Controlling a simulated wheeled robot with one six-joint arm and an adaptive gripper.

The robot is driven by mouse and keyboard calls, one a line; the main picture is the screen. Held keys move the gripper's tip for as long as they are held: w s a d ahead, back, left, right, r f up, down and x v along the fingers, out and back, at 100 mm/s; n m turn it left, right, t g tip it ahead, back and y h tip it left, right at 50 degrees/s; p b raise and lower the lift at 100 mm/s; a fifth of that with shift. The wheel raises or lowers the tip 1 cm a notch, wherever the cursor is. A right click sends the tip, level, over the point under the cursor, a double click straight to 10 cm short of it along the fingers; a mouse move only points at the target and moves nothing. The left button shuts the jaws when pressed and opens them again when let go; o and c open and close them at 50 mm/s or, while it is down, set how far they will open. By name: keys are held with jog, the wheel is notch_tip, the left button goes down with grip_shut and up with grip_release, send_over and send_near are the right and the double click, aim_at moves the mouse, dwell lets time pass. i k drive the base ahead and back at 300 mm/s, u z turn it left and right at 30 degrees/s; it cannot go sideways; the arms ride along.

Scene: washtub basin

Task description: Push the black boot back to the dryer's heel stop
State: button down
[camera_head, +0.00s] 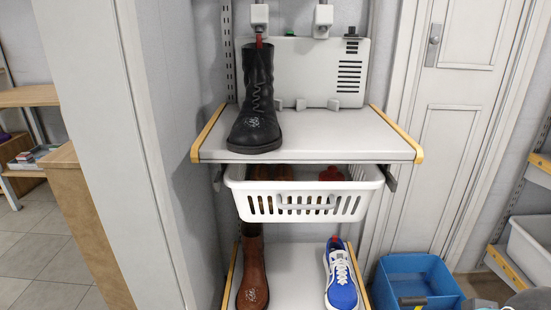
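The black boot (256,105) stands upright at the left of the grey dryer shelf (340,142), its toe pointing forward and close to the front edge. A red tab shows at the top of its shaft. The white dryer back panel (310,68), with dark vent slots, rises behind the shelf. Several small grey stop blocks (333,104) sit along the panel's foot. The boot hides its own heel and whatever stop lies behind it, so I cannot tell the gap there.
Yellow strips (207,134) edge the shelf's sides. Below hangs a white basket (303,195). A brown boot (253,275) and a blue shoe (340,278) stand on the lower shelf. A blue bin (415,280) is at right. The dryer shelf is clear right of the black boot.

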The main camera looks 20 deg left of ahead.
aim_at(256, 130)
jog(key=z, duration=1.6)
jog(key=k, duration=0.75)
jog(key=u, duration=2.15)
